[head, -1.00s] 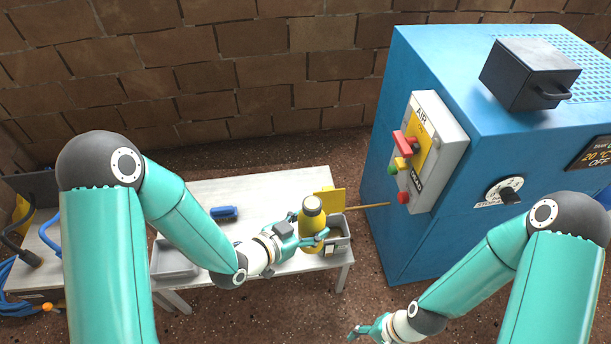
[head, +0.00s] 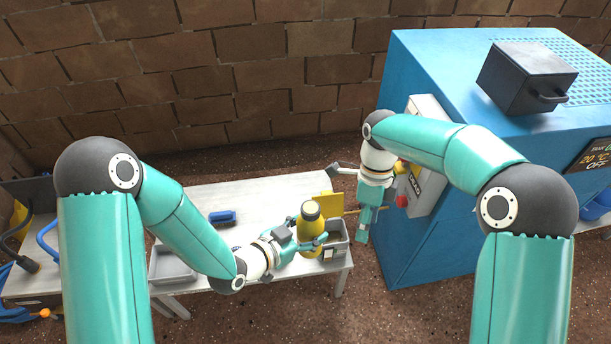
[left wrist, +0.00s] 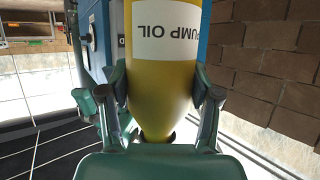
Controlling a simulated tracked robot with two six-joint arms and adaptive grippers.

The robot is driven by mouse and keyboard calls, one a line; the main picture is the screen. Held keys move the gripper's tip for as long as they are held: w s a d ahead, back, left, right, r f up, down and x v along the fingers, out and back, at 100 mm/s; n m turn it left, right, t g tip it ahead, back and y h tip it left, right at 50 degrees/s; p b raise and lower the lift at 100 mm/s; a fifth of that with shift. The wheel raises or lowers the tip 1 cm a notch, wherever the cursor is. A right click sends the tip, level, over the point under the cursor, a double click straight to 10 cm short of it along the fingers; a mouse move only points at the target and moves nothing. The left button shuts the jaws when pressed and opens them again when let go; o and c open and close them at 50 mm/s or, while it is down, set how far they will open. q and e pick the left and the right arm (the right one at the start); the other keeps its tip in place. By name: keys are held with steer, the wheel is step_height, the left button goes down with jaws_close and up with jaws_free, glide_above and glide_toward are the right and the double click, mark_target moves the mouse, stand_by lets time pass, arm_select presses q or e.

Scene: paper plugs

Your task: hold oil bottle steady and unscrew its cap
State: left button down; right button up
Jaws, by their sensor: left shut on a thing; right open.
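In the left wrist view the bottle (left wrist: 165,85) shows a white label reading "PUMP OIL", upside down. My left gripper (head: 305,238) is shut around the bottle's body, a finger on each side. My right gripper (head: 347,203) is open and empty, to the right of the bottle and apart from it.
A grey bin (head: 338,246) stands beside the bottle, with a yellow panel (head: 330,203) behind. A blue brush-like object (head: 222,217) and a grey tray (head: 170,268) are on the table (head: 262,200). The blue machine (head: 400,262) with its control box stands close to my right arm.

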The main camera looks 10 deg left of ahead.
mark_target(306, 203)
steer(key=a+r+t, duration=0.1)
steer(key=a+r, duration=0.3)
steer(key=a+r+n+t, duration=0.1)
steer(key=a+r, duration=0.3)
steer(key=a+r+n+t, duration=0.1)
steer(key=a+r, duration=0.3)
steer(key=a, duration=0.1)
steer(key=shift+w+r, duration=0.4)
steer(key=shift+s+a+n, duration=0.2)
steer(key=shift+a+n, duration=0.1)
steer(key=shift+a+f, duration=0.1)
steer(key=shift+f, duration=0.05)
step_height(306, 203, down, 8)
steer(key=shift+r, duration=0.25)
steer(key=shift+w+t, duration=0.15)
steer(key=shift+t, duration=0.15)
jaws_close()
